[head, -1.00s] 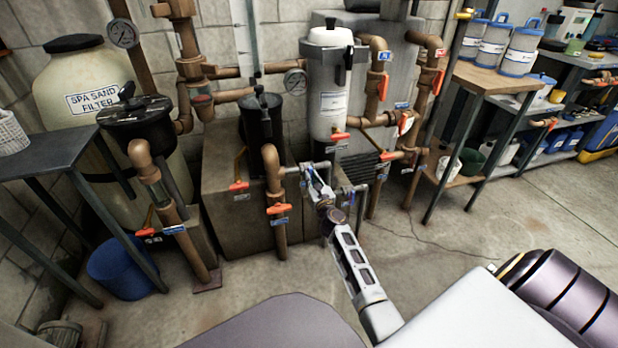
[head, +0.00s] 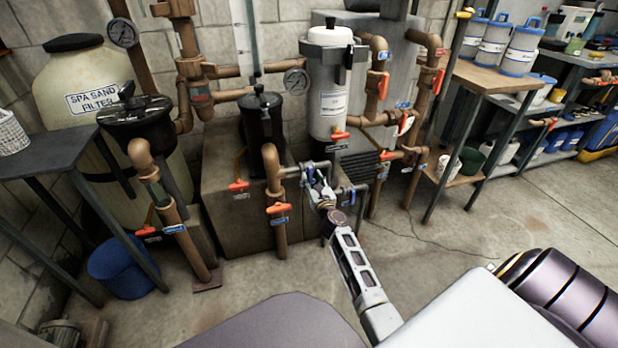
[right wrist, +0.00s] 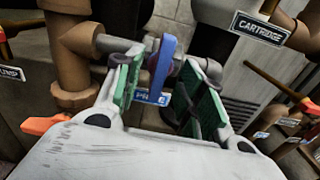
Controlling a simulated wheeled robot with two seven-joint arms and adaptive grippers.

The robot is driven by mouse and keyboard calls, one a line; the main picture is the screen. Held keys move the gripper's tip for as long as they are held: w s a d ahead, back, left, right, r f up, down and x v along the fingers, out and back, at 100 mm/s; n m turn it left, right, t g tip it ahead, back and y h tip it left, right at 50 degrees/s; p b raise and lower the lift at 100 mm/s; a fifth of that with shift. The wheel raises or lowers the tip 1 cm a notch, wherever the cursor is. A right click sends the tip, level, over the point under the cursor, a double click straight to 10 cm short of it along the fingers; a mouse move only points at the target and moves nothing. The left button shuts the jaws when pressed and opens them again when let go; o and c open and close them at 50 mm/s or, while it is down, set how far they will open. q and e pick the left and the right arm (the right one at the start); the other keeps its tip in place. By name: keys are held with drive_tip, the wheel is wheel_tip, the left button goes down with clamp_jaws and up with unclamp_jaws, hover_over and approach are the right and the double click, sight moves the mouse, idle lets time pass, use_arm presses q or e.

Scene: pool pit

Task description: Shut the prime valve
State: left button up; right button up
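The prime valve has a blue lever handle (right wrist: 162,68) on a grey pipe, with a blue label, partly hidden and starting "PR", just below it. In the right wrist view, my right gripper (right wrist: 162,88) is open, with one green-padded finger on each side of the blue handle. Gaps show between the handle and the pads, so I see no grip on it. In the head view, my right gripper (head: 318,180) is at the small grey pipework low in the middle, and it hides much of the valve there. My left gripper is not in view.
Brown pipes with orange-handled valves (head: 277,208) stand close to the left of my right gripper. A white cartridge housing (head: 328,90) is above it, and a black finned block (head: 360,165) is to its right. The floor (head: 460,235) at right is clear.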

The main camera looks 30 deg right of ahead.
drive_tip(key=v, duration=0.6)
drive_tip(key=shift+p, duration=0.3)
drive_tip(key=shift+s, duration=0.1)
idle(1.2)
